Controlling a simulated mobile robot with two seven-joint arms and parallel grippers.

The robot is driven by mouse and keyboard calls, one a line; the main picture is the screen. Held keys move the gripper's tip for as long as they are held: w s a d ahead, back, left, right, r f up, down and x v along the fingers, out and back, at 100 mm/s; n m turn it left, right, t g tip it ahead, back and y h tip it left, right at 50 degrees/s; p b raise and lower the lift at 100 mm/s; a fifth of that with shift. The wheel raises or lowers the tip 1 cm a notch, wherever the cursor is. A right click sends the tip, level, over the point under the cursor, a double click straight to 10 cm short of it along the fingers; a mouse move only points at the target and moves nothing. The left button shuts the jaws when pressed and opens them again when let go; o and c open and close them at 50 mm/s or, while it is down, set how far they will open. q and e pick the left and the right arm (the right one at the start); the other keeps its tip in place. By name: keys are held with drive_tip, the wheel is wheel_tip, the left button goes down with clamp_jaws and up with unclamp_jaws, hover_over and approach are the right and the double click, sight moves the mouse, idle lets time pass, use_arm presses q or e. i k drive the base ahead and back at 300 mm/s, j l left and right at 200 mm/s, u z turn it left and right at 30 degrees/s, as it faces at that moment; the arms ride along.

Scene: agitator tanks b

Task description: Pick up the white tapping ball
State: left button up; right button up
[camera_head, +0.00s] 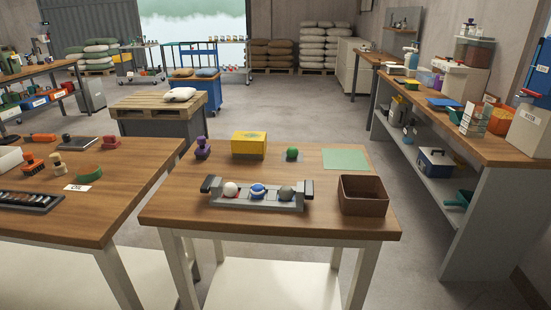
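The white tapping ball (231,189) sits at the left end of a grey rack (256,205) on the middle wooden table. A blue and white ball (258,190) is in the middle of the rack, and a dark grey ball (286,193) is at its right end. The three balls stand apart in a row, and the rack has a dark raised piece at each end. Neither of my grippers shows in the head view.
Behind the rack are a purple knobbed object (202,150), a yellow box (249,146), a green ball (292,154) and a green mat (345,158). A brown open box (363,196) stands right of the rack. The table's front strip is clear. A cluttered table (120,210) stands left.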

sight(230, 189)
drive_tip(key=i+l+u, duration=0.15)
drive_tip(key=i+l, duration=0.15)
drive_tip(key=l, duration=0.15)
drive_tip(key=i+l+u, duration=0.1)
drive_tip(key=i+l, duration=0.2)
drive_tip(key=l, duration=0.15)
